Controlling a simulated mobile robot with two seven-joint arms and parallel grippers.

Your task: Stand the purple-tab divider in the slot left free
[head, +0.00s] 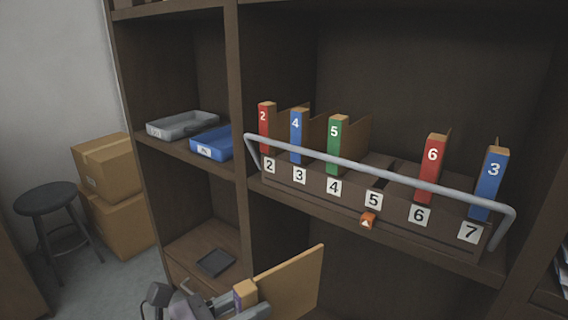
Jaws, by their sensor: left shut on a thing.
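The rack (320,188) on the shelf has labelled slots. Coloured-tab dividers stand above labels 2, 3, 4, 6 and 7. The slot above label 5 (373,200) is empty. My right gripper is not in view.
A grey rail (380,174) runs across the front of the rack. An orange marker (368,220) sits below label 5. A grey tray (183,125) and a blue tray (213,143) lie on the left shelf. A stool (46,199) and boxes (110,165) stand at left.

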